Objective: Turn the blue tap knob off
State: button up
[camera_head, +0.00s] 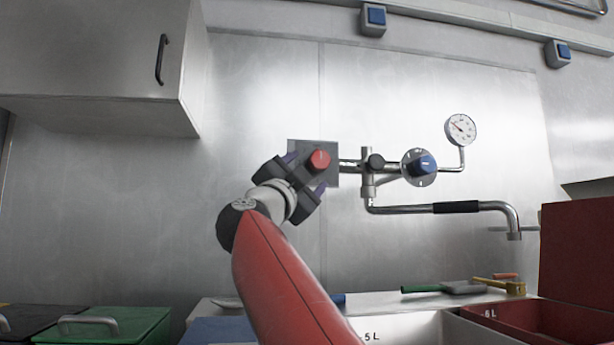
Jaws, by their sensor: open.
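The blue tap knob (425,166) sits on a round marked dial at the right end of the wall-mounted tap pipe. A red knob (318,160) sits on a square metal plate at the left of the same pipe. My gripper (306,174) is open, with its two dark fingers at the red knob, one to its upper left and one below it. I cannot tell whether the fingers touch the red knob. My gripper is well to the left of the blue knob and apart from it.
A pressure gauge (460,130) stands at the upper right. A wall cabinet (90,65) hangs at the upper left. A red box (577,250) stands at the lower right.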

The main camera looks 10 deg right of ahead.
aim_at(425, 165)
jog(key=k+j, duration=0.8)
jog(key=j, duration=0.1)
